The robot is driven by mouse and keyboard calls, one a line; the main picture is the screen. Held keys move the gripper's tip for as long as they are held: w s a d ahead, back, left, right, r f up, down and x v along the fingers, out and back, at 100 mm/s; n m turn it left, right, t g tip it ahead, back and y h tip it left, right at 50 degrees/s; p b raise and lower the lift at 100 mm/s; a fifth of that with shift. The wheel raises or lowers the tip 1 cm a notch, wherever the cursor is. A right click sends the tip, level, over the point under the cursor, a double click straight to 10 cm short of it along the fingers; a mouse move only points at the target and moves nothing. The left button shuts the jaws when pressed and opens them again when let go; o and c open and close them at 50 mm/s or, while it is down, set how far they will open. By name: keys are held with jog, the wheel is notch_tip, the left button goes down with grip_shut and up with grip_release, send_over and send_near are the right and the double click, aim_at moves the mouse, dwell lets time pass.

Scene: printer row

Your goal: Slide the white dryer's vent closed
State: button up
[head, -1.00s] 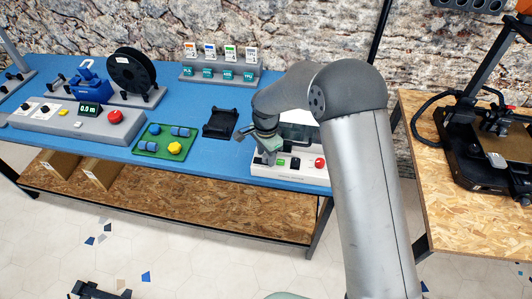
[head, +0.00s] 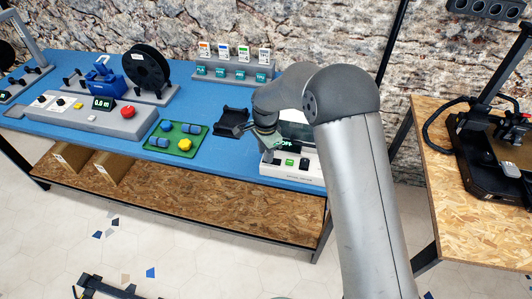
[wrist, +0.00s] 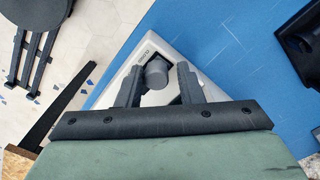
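The white dryer (head: 292,172) stands at the right end of the blue bench, partly hidden behind my arm. Its front shows a green button (head: 289,162) and a dark button (head: 304,163). My gripper (head: 268,146) is at the dryer's left part. In the wrist view, my gripper (wrist: 160,76) is open, its two dark fingers on either side of a round grey knob (wrist: 156,73). Gaps show between knob and fingers. The knob stands by a dark slot on the dryer's white top (wrist: 146,48). How far the vent is open cannot be told.
A black holder (head: 232,121) sits left of the dryer on the blue bench (head: 215,165). A green tray (head: 178,147) and a grey console (head: 75,112) lie further left. A printer (head: 490,150) stands on the wooden table at right.

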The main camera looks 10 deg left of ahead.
jog(key=shift+o, duration=0.6)
jog(key=shift+r, duration=0.3)
notch_tip(320, 180, up, 17)
jog(key=b, duration=0.1)
jog(key=shift+b, duration=0.35)
jog(key=shift+f, duration=0.1)
